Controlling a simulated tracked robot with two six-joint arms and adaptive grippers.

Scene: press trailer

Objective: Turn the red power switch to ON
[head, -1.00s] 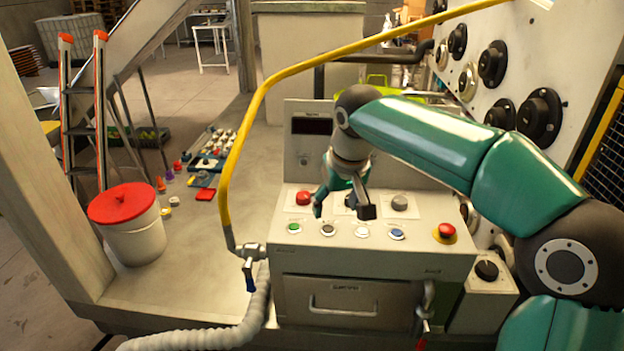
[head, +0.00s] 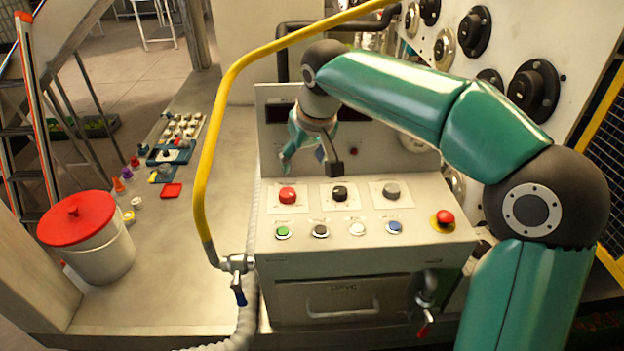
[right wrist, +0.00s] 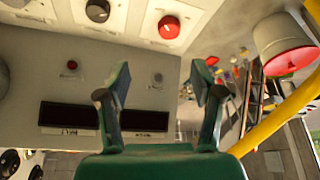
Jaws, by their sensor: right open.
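The red power switch (head: 287,195) is a round red knob on a white plate, at the left of the upper knob row on the grey console. It also shows at the top of the right wrist view (right wrist: 168,27). My right gripper (head: 311,164) is open and empty, above and behind the knob row, apart from the switch. In the right wrist view, its two fingers (right wrist: 160,82) stand apart with nothing between them. I cannot read the switch's position. My left gripper is not in view.
A black knob (head: 339,193) and a grey knob (head: 391,191) sit right of the switch. Several push buttons line the front, with a red emergency button (head: 445,217) at the right. A yellow pipe (head: 208,160) arches over the left side. A red-lidded bucket (head: 90,240) stands left.

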